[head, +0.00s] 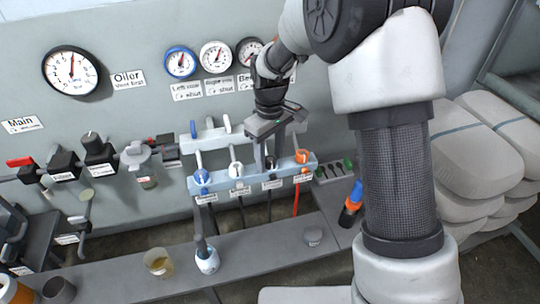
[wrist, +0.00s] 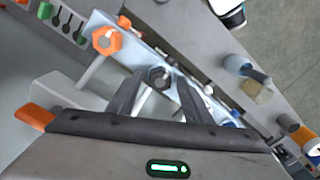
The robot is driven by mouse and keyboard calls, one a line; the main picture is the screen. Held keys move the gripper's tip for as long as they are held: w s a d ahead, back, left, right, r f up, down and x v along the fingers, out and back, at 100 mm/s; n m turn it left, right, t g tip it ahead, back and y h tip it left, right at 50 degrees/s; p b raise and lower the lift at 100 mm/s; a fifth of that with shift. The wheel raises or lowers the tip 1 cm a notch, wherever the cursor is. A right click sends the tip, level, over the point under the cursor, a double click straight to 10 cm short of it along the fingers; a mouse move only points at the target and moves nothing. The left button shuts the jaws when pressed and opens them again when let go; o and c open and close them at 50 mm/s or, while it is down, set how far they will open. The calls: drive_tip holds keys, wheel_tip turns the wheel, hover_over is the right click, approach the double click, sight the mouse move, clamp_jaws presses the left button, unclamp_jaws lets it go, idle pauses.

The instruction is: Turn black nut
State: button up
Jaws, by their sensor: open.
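The black nut (wrist: 158,76) is a dark hexagonal piece on the pale blue manifold bar (wrist: 132,48). In the wrist view it shows between the tips of my gripper (wrist: 163,84), whose two dark fingers are apart on either side of it. I cannot tell whether they touch it. In the head view my gripper (head: 266,158) points down at the bar (head: 220,181) and largely hides the black nut. The orange nut (head: 302,157) is to its right, the white nut (head: 236,169) and blue nut (head: 202,176) to its left.
Gauges (head: 72,70) and labels fill the grey wall. Valves (head: 98,150) stand at the left. White sacks (head: 485,140) are stacked at the right.

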drive_tip(key=c, duration=1.1)
drive_tip(key=shift+o, duration=0.2)
drive_tip(key=shift+m, duration=0.3)
drive_tip(key=m, duration=0.6)
drive_tip(key=shift+m, duration=0.3)
drive_tip(key=m, duration=0.5)
drive_tip(key=shift+m+p, duration=0.35)
drive_tip(key=shift+m, duration=0.35)
drive_tip(key=o, duration=1.1)
drive_tip(key=shift+c, duration=0.2)
